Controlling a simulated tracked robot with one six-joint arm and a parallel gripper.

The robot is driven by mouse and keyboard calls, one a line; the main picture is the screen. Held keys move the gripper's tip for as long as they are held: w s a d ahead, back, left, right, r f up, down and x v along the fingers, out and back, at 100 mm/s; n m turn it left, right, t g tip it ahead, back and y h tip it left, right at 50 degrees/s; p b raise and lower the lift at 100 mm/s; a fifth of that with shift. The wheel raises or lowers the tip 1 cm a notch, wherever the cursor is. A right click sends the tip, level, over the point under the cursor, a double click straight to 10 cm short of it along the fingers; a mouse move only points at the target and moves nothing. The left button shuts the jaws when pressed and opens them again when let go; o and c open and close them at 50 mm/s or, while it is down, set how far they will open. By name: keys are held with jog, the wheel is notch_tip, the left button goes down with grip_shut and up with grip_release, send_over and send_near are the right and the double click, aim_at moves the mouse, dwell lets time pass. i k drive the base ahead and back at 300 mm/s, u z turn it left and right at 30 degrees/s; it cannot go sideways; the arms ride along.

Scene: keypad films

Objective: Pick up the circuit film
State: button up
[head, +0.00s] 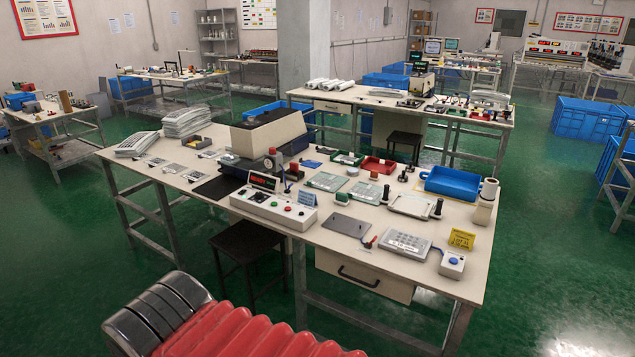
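Flat sheets lie on the cream workbench (290,232) in front of me. Two pale grey-green sheets, one left (328,181) and one right (367,192), lie near the middle. They look like films, but their markings are too small to read, so I cannot tell which is the circuit film. A plain dark grey plate (345,224) lies nearer the front edge. Several small grey cards (172,168) lie on the left part. A white keypad panel (404,243) lies at the front right. My gripper is not in view.
A beige-and-black machine (268,133) stands at the bench's back. A control box with buttons (273,207) sits at the front. A blue tray (458,183), red tray (378,165) and white frame (411,205) surround the films. A dark stool (246,246) stands below. Green floor is open at right.

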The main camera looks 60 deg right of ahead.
aim_at(328, 184)
jog(key=z, duration=0.15)
jog(key=i, duration=1.4)
jog(key=z, duration=0.6)
jog(key=i, duration=0.75)
jog(key=z, duration=0.7)
jog(key=i, duration=0.55)
jog(key=z, duration=0.75)
jog(key=i, duration=0.65)
jog(key=z, duration=0.35)
